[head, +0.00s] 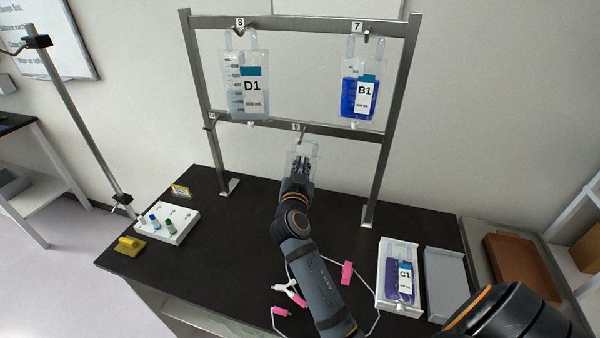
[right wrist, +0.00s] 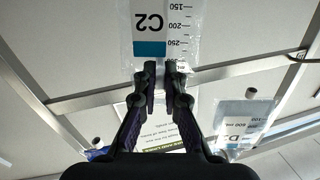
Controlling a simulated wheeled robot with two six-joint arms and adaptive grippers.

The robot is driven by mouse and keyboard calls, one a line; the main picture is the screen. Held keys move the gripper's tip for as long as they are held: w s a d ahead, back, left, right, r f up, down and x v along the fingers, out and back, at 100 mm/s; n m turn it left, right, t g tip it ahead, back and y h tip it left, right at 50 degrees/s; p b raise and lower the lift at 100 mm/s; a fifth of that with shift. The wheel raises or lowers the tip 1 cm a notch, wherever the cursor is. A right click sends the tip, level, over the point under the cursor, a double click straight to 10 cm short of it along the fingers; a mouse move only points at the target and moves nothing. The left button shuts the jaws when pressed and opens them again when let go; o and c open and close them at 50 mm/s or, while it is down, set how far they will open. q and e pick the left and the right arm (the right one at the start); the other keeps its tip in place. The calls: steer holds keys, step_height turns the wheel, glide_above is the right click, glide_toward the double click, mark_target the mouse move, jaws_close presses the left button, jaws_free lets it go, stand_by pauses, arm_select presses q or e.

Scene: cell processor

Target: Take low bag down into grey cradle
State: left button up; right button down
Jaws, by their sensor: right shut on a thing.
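The low bag (head: 304,150), a clear bag, is at the hook marked 9 on the lower bar of the rack. In the right wrist view its label reads C2 and shows upside down (right wrist: 152,30). My right gripper (head: 300,166) is shut on the bag's end near its port, and the fingertips (right wrist: 162,72) show close together there. I cannot tell whether the bag's top is still on the hook. The grey cradle (head: 446,282) is empty at the right of the black table. My left gripper is not in view.
Bags D1 (head: 244,85) and B1 (head: 360,92) hang from the upper bar. A white cradle (head: 384,262) holds purple bag C1 (head: 401,277) left of the grey one. Tubing with pink clamps (head: 347,272) lies on the table. A white block with vials (head: 174,222) stands left.

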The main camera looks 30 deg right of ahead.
stand_by(0.3)
steer(key=shift+s+a+r, duration=0.15)
steer(key=shift+a+r, duration=0.05)
steer(key=shift+r, duration=0.4)
steer(key=shift+s+a+r+p, duration=0.4)
steer(key=shift+s+a+r, duration=0.2)
steer(key=shift+r, duration=0.15)
